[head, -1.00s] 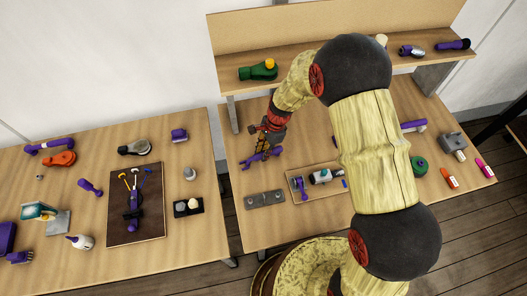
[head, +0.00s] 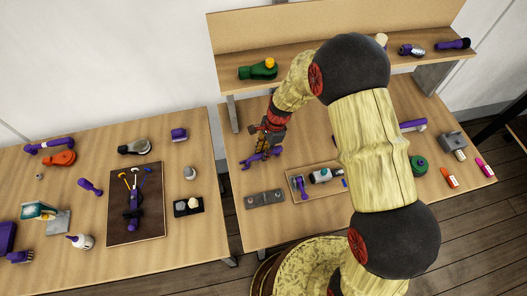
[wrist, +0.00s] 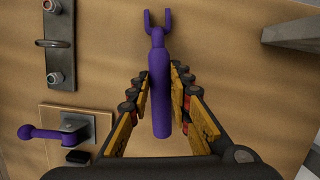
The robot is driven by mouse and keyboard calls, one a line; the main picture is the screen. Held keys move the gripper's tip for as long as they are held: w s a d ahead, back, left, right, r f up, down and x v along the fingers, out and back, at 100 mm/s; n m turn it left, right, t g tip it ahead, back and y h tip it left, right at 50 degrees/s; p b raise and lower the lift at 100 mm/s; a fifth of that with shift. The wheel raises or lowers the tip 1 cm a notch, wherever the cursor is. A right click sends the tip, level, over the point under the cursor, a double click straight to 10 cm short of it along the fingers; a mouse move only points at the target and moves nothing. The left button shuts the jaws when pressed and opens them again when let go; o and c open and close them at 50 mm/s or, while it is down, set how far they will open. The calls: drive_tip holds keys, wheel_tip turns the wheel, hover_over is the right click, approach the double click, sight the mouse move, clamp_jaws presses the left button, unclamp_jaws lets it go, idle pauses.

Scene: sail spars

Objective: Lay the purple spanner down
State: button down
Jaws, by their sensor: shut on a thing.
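The purple spanner (wrist: 159,85) has a forked end pointing to the top of the wrist view and a rounded handle towards my palm. My gripper (wrist: 160,76) is shut on it, one finger on each side of the handle. In the head view, the spanner (head: 259,158) is under my gripper (head: 262,148), over the left part of the right-hand table (head: 240,183). I cannot tell whether it touches the tabletop.
A grey plate with two knobs (head: 264,199) lies in front of the spanner. A wooden board (head: 322,194) with a purple lever (head: 303,187) is right of that plate. A raised shelf (head: 310,62) stands behind. Bare tabletop surrounds the spanner.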

drive_tip(key=shift+f, duration=0.25)
drive_tip(key=c, duration=1.5)
unclamp_jaws()
drive_tip(key=shift+c, duration=0.2)
drive_tip(key=shift+o, duration=0.4)
drive_tip(key=shift+o, duration=1.2)
drive_tip(key=shift+a+p+v, duration=0.15)
drive_tip(key=shift+p+v, duration=0.45)
drive_tip(key=shift+v, duration=0.2)
drive_tip(key=shift+a+p+v, duration=0.2)
drive_tip(key=shift+p+v, duration=0.4)
drive_tip(key=shift+v, duration=0.15)
wheel_tip(320, 180, up, 6)
drive_tip(key=p, duration=0.4)
drive_tip(key=shift+s+p, duration=0.15)
drive_tip(key=shift+p, duration=0.15)
